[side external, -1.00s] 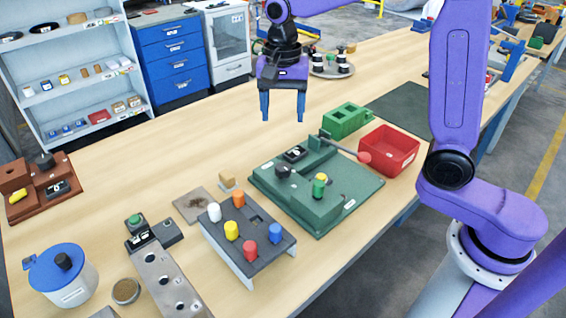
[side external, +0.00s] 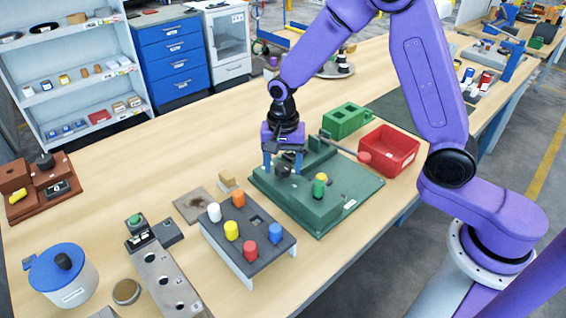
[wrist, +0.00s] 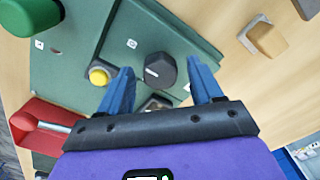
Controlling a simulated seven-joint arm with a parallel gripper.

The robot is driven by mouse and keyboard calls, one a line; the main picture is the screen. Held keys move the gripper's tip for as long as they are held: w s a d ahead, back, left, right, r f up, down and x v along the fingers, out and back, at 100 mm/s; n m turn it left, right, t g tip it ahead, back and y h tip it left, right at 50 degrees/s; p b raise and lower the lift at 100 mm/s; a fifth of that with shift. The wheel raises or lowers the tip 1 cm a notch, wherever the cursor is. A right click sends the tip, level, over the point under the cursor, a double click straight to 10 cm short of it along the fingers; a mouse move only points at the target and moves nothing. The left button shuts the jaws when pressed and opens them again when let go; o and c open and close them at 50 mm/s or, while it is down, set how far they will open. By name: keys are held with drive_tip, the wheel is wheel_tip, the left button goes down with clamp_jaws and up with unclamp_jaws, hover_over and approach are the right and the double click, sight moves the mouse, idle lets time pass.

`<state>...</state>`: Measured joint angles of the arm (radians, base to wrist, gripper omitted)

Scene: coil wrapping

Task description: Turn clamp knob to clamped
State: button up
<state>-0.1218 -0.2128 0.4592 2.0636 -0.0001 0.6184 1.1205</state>
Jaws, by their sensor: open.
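The clamp knob is a dark round knob (wrist: 163,70) with a pale pointer mark, on the green fixture (side external: 345,199). It also shows low between my fingers in the side external view (side external: 283,170). My gripper (side external: 283,162) points down over the left part of the fixture. In the wrist view its two blue fingers (wrist: 159,68) stand apart, one on each side of the knob, with visible gaps. I cannot tell how far the fingertips reach down beside it. A small dark block with a pale face (wrist: 155,103) is partly hidden behind the gripper's edge.
A yellow button (wrist: 98,76) sits close by the left finger. A lever with a red knob (side external: 364,157) reaches toward the red bin (side external: 398,160). A peg board (side external: 262,237) stands in front.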

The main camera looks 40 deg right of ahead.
drive_tip(key=c, duration=1.1)
drive_tip(key=shift+o, duration=0.2)
drive_tip(key=shift+n, duration=0.3)
drive_tip(key=n, duration=0.3)
drive_tip(key=shift+n, duration=0.4)
drive_tip(key=n, duration=0.9)
drive_tip(key=shift+n, duration=2.3)
